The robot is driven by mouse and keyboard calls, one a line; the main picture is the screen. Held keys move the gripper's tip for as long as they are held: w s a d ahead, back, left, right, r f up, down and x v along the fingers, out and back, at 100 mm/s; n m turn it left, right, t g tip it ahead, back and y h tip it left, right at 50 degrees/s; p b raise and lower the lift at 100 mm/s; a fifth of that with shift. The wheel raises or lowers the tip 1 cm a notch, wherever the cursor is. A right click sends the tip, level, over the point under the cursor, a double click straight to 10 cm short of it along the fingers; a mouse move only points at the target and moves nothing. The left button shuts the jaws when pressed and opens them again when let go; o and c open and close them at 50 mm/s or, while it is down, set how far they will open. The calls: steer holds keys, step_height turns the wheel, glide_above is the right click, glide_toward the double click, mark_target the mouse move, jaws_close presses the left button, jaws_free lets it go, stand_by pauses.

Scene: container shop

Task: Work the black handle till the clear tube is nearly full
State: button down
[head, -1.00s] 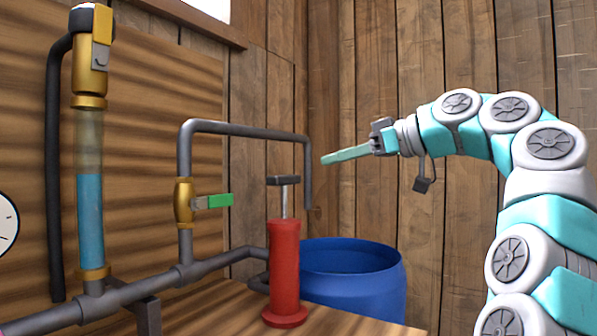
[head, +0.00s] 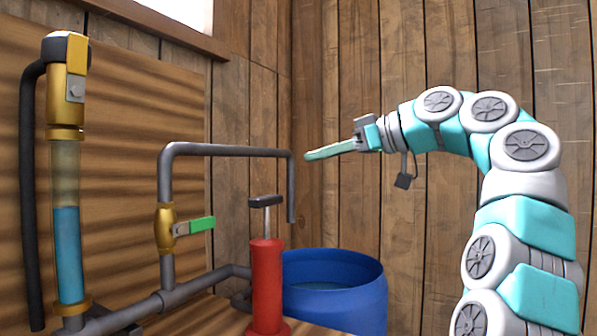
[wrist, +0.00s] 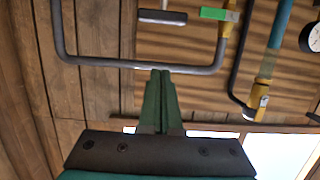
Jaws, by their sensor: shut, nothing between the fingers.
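The clear tube (head: 66,215) stands at the left in the head view, with blue liquid filling a little over half of it and a clear part above. The black handle (head: 266,201) sits on a thin rod above the red pump (head: 267,285). The handle also shows at the top of the wrist view (wrist: 163,17). My gripper (head: 308,156) is shut and empty. It is in the air, above and to the right of the handle in the head view, and apart from it.
A grey bent pipe (head: 225,150) arches behind the handle and ends over a blue barrel (head: 335,300) with liquid in it. A brass valve with a green lever (head: 201,225) is on the pipe. Plank walls close the back. The space around my gripper is free.

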steer(key=a, duration=0.2)
glide_above(267, 221)
steer(key=d, duration=0.2)
step_height(267, 221, down, 3)
steer(key=shift+s+d+f+b, duration=0.1)
steer(key=shift+s+f+b, duration=0.15)
steer(key=shift+f+b, duration=0.7)
steer(key=shift+s+f+b, duration=0.25)
steer(key=shift+f+b, duration=0.5)
steer(key=shift+b, duration=0.3)
step_height(267, 221, down, 5)
steer(key=b, duration=0.5)
steer(key=shift+f, duration=0.2)
steer(key=shift+r, duration=0.1)
